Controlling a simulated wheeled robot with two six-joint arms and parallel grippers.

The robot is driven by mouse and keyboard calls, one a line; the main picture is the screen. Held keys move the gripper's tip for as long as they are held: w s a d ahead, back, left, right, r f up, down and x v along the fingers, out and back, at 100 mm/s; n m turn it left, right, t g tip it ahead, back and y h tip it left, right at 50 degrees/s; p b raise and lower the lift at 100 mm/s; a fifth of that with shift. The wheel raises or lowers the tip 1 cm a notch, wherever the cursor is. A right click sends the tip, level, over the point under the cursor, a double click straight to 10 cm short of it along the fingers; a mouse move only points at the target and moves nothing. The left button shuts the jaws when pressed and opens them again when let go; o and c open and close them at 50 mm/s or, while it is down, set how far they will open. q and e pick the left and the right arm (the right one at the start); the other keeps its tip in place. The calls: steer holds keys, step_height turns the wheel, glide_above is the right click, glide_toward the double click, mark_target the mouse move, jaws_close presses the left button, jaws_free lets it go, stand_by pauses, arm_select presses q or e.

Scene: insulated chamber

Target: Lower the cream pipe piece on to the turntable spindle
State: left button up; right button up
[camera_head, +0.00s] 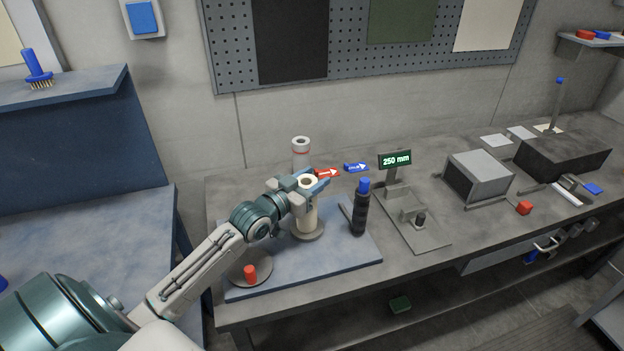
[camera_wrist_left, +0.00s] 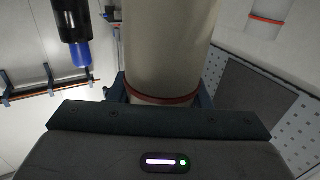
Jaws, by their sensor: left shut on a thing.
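My left gripper (camera_head: 310,184) is shut on the cream pipe piece (camera_head: 307,217) near its upper end. The pipe stands upright, open end up, over the round grey turntable (camera_head: 322,234) on the blue-grey board. I cannot tell whether its lower end touches the turntable. The spindle is not visible; the pipe hides the turntable's middle. In the left wrist view the pipe (camera_wrist_left: 170,50) fills the middle, with a dark red band (camera_wrist_left: 163,99) close to the gripper (camera_wrist_left: 160,100). My right gripper is not in view.
A second pale pipe (camera_head: 301,145) stands behind the gripper. A black, blue-topped post (camera_head: 361,212) stands close right. A red knob (camera_head: 250,272) sits on a disc at front left. Red and blue arrow markers (camera_head: 327,173) lie behind. A display (camera_head: 396,159) reads 250 mm.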

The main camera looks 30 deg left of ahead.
arm_select(q)
steer(key=shift+f, duration=0.15)
stand_by(0.3)
steer(key=o, duration=1.4)
steer(key=shift+s+p, duration=0.25)
steer(key=shift+p, duration=0.05)
steer(key=s+p, duration=0.3)
steer(key=s+a+p, duration=0.1)
steer(key=s+p, duration=0.2)
steer(key=p, duration=0.1)
steer(key=s+a+p, duration=0.1)
steer(key=s+p, duration=0.3)
